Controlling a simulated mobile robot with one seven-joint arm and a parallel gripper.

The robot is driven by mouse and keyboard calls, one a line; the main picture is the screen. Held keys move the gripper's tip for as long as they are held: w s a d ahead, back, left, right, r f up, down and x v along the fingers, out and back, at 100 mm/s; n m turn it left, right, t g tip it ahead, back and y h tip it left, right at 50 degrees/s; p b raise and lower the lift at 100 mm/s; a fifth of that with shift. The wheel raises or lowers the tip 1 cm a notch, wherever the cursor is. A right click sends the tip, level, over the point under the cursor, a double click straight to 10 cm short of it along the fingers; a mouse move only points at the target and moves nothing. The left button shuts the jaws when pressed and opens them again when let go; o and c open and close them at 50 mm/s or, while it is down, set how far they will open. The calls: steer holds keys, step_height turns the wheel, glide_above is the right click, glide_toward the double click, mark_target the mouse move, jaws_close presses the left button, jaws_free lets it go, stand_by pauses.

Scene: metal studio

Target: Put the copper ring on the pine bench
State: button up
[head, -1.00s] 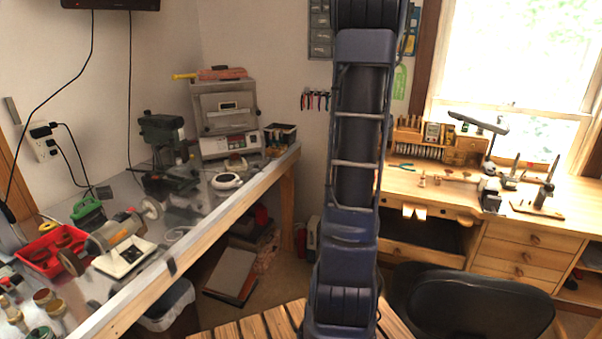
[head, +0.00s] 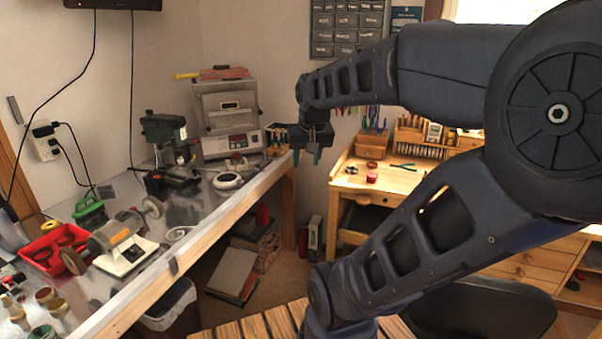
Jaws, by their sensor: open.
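The pine bench (head: 337,181) stands at the back right under the window, partly hidden behind my arm. A small reddish-copper round object (head: 371,178) lies on its top near the front; it is too small to tell whether it is the copper ring. I cannot make out the copper ring for sure anywhere else. My gripper (head: 307,156) points down with its two fingers apart and nothing between them. In the picture it shows left of the pine bench, in front of the gap between the two benches. Its height and distance are hard to judge.
A metal-topped bench (head: 137,275) runs along the left with a red tray (head: 41,262), a grinder (head: 120,240) and a drill press (head: 165,145). Green-handled pliers (head: 403,167) lie on the pine bench. A dark chair (head: 490,305) stands before it. Boxes lie below between the benches.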

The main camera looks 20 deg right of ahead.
steer(key=s+a+f+n, duration=0.1)
steer(key=s+a+n, duration=0.1)
steer(key=s+a, duration=0.1)
steer(key=shift+s+a+f+y, duration=0.3)
steer(key=shift+s, duration=0.55)
